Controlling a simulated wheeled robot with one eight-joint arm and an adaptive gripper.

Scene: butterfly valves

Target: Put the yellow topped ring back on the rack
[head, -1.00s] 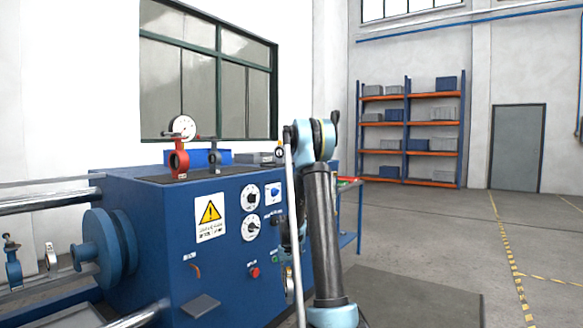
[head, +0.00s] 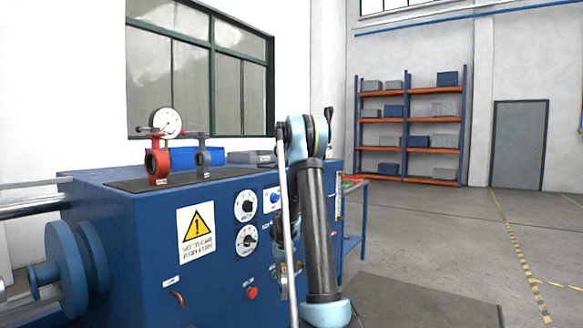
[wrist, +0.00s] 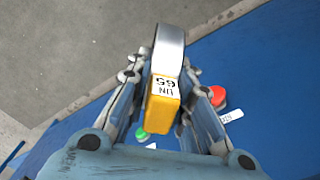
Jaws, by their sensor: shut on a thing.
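The yellow topped ring (wrist: 160,108) is in my gripper (wrist: 162,78) in the wrist view. I cannot make out the rack for certain in either view.
A red valve (head: 157,165) with a gauge (head: 167,122) and a dark valve (head: 203,158) stand on the bench top. A red button (wrist: 218,97) lies close to the right finger. A blue table (head: 352,215) stands behind the bench. The floor at right is clear.

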